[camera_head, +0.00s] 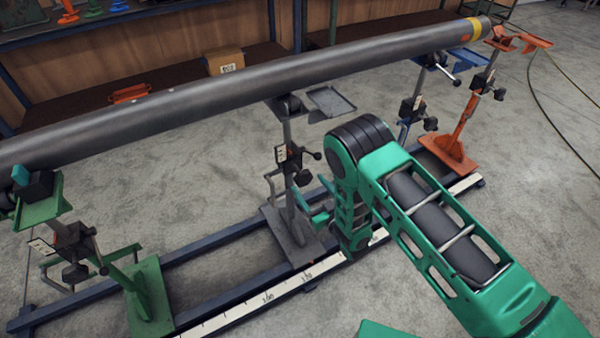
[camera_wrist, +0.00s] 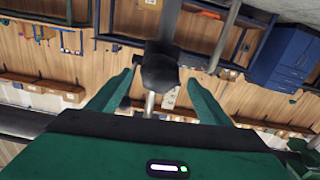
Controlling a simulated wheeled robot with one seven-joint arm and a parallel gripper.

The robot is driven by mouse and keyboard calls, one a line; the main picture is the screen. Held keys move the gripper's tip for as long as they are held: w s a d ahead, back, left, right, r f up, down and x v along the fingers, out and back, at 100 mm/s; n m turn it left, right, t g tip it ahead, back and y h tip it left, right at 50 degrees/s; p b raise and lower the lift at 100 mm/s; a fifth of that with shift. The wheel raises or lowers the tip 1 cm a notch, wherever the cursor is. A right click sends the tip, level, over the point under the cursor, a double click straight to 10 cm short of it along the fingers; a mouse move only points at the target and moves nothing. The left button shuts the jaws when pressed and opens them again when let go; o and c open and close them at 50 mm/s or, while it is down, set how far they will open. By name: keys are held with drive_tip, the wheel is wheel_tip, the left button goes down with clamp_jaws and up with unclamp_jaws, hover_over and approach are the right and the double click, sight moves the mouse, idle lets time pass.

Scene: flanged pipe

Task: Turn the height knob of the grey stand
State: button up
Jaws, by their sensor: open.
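The grey stand (camera_head: 291,210) stands on the floor rail under the long pipe (camera_head: 230,97), near the middle of the head view. Its dark knob (camera_head: 303,177) sits on the right side of its post, with a smaller black handle (camera_head: 317,155) above. In the wrist view a black knob (camera_wrist: 160,70) on a light shaft lies between the two green fingers. My gripper (camera_wrist: 161,80) is open, one finger on each side of that knob, with gaps visible. In the head view my gripper (camera_head: 313,202) is beside the grey post, partly hidden by my wrist.
A green stand (camera_head: 150,290) is at left; a blue stand (camera_head: 412,108) and an orange stand (camera_head: 462,130) are at right. A scaled rail (camera_head: 245,308) runs along the base. Shelving with a box (camera_head: 225,61) is behind. The floor at right is mostly clear, with a cable.

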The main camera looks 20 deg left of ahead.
sight(299, 172)
drive_tip(key=x, duration=0.8)
drive_tip(key=shift+w, duration=0.1)
drive_tip(key=shift+c, duration=0.6)
drive_tip(key=c, duration=0.9)
